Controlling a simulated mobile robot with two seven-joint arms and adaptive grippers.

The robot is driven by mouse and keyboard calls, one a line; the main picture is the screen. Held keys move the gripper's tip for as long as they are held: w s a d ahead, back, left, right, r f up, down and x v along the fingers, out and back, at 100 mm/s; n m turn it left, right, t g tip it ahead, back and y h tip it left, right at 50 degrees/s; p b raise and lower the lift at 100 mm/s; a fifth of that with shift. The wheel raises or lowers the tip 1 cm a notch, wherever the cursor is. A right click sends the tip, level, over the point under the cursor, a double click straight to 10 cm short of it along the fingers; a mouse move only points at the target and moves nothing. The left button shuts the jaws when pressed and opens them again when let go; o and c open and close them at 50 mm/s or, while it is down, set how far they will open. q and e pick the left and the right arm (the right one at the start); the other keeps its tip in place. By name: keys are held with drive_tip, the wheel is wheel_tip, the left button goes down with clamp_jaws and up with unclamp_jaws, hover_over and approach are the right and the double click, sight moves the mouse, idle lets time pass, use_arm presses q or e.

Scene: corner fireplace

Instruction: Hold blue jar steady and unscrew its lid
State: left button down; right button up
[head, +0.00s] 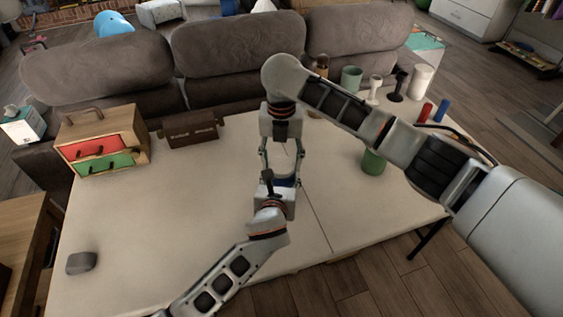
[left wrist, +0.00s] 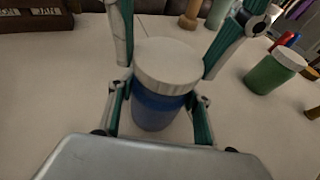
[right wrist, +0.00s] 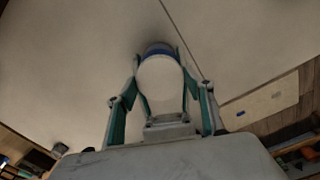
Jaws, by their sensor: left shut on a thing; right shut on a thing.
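The blue jar (left wrist: 157,110) stands upright on the table with a pale white lid (left wrist: 167,63) on top. My left gripper (left wrist: 157,100) is shut on the jar's blue body from the near side. My right gripper (right wrist: 160,75) comes down from above and is shut on the lid (right wrist: 160,88), its fingers on either side. A blue strip of the jar (right wrist: 158,48) shows past the lid in the right wrist view. In the head view the grippers hide most of the jar (head: 285,181). Whether the lid is loosened cannot be told.
A green jar (head: 373,163) stands to the right, under my right arm. A wooden drawer box (head: 100,140), a dark brown box (head: 192,131) and a grey object (head: 81,263) are at left. Cups and bottles stand at the back right. The table's left middle is clear.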

sight(282, 164)
drive_tip(key=shift+r, duration=0.45)
drive_tip(key=shift+r, duration=1.95)
use_arm(q)
drive_tip(key=c, duration=0.9)
unclamp_jaws()
